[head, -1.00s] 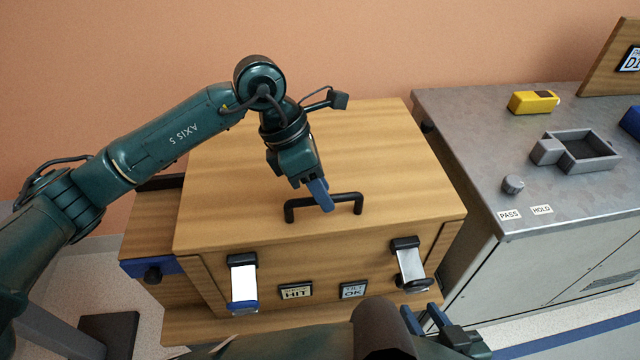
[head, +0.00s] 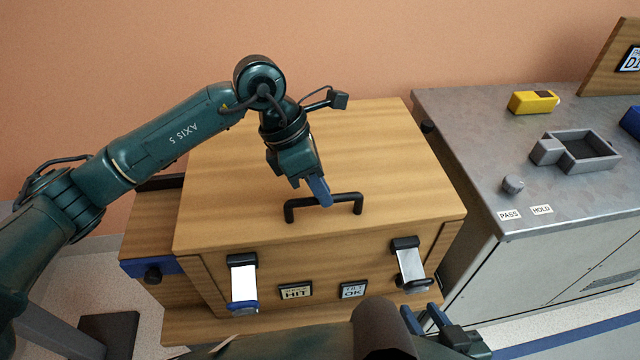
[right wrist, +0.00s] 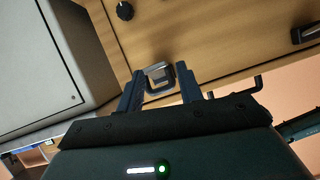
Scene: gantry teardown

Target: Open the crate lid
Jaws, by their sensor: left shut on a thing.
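The wooden crate's lid (head: 385,150) lies flat and shut on the crate (head: 330,265). A black bar handle (head: 348,197) stands near its front edge. My left gripper (head: 323,200) reaches down from above and is shut on the handle; its blue fingers hide part of the bar. Two metal latches with black mounts, left (head: 243,285) and right (head: 410,268), tilt out from the crate's front. My right gripper (head: 425,318) is low in front of the right side. In the right wrist view its fingers (right wrist: 160,88) are apart, with a latch (right wrist: 158,74) showing between them.
Two small labels (head: 296,291) sit between the latches. A grey metal cabinet (head: 455,130) stands close on the right, holding a yellow device (head: 533,102), a grey open tray (head: 560,160) and a knob (head: 513,184). An orange wall is behind.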

